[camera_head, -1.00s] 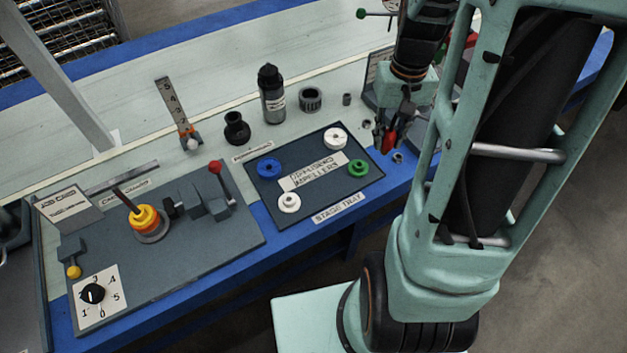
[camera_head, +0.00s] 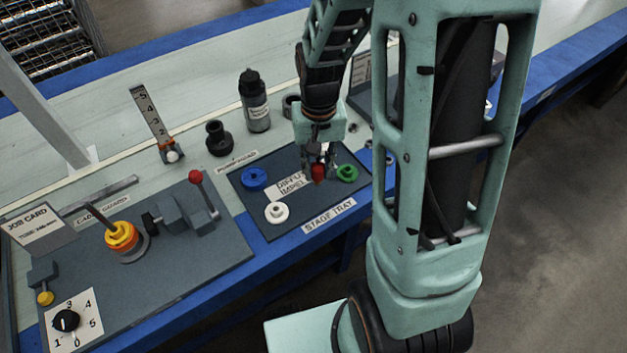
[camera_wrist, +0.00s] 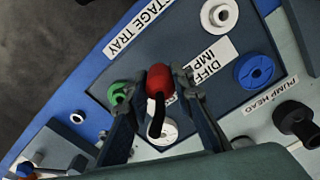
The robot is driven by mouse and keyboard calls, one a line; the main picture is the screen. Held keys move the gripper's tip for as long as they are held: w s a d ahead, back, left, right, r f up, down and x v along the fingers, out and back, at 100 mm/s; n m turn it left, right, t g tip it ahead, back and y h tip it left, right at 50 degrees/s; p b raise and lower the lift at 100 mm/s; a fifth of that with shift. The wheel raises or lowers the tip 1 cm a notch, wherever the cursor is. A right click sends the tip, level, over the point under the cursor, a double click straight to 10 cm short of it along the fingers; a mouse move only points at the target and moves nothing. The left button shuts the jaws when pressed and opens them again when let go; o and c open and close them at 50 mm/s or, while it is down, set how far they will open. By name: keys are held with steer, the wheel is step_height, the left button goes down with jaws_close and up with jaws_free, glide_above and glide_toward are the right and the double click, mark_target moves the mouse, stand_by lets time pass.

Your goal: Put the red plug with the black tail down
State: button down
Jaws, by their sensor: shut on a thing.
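The red plug (camera_wrist: 159,80) with its black tail (camera_wrist: 156,122) is held between the fingers of my gripper (camera_wrist: 155,84) in the wrist view. The tail points back toward my wrist. In the head view the red plug (camera_head: 318,174) shows below my gripper (camera_head: 318,160), over the dark stage tray (camera_head: 322,211). It appears to be above the tray, between the green part and the label; I cannot tell how high.
On the tray are a blue ring (camera_head: 255,178), a white ring (camera_head: 276,212) and a green ring (camera_head: 346,173). Another white ring (camera_wrist: 165,134) shows behind the tail. A black pump head (camera_head: 218,140) and a bottle (camera_head: 255,105) stand behind. A fixture board (camera_head: 150,285) lies left.

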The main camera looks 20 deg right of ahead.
mark_target(314, 180)
steer(key=shift+w+a+f+b, duration=0.1)
steer(key=shift+a+f+b, duration=0.2)
steer(key=shift+f, duration=0.75)
steer(key=shift+w+a+f+b, duration=0.15)
steer(key=shift+f+b, duration=0.1)
steer(key=shift+f, duration=0.75)
steer(key=shift+s, duration=0.1)
steer(key=shift+f, duration=0.2)
steer(key=c, duration=1.7)
jaws_free()
step_height(314, 180, up, 12)
steer(key=p, duration=0.3)
steer(key=shift+r, duration=0.25)
